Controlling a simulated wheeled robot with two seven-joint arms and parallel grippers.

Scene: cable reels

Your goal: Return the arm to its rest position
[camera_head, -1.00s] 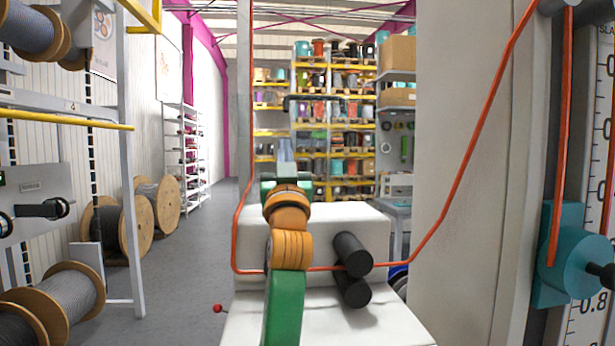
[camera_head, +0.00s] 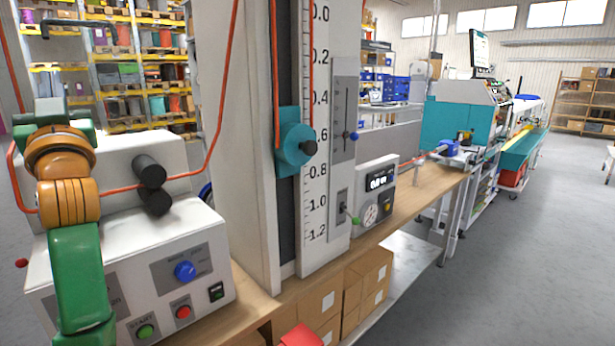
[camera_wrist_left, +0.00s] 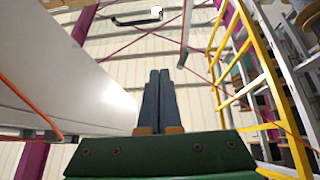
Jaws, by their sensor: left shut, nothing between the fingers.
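My left arm, green and orange, rises at the left of the head view in front of the white machine. Its gripper (camera_head: 52,108) points up and away at the top of the arm, and the fingers are hard to make out there. In the left wrist view the gripper's two dark fingers (camera_wrist_left: 159,100) lie side by side, shut, with nothing between them. They point up toward the ceiling, clear of any object. My right gripper is not in view.
A white machine (camera_head: 190,240) with buttons stands just behind my left arm. An orange cable (camera_head: 222,100) runs from it past a tall scale column (camera_head: 318,140). A wooden bench (camera_head: 425,195) extends right. Open grey floor (camera_head: 530,240) lies at the right.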

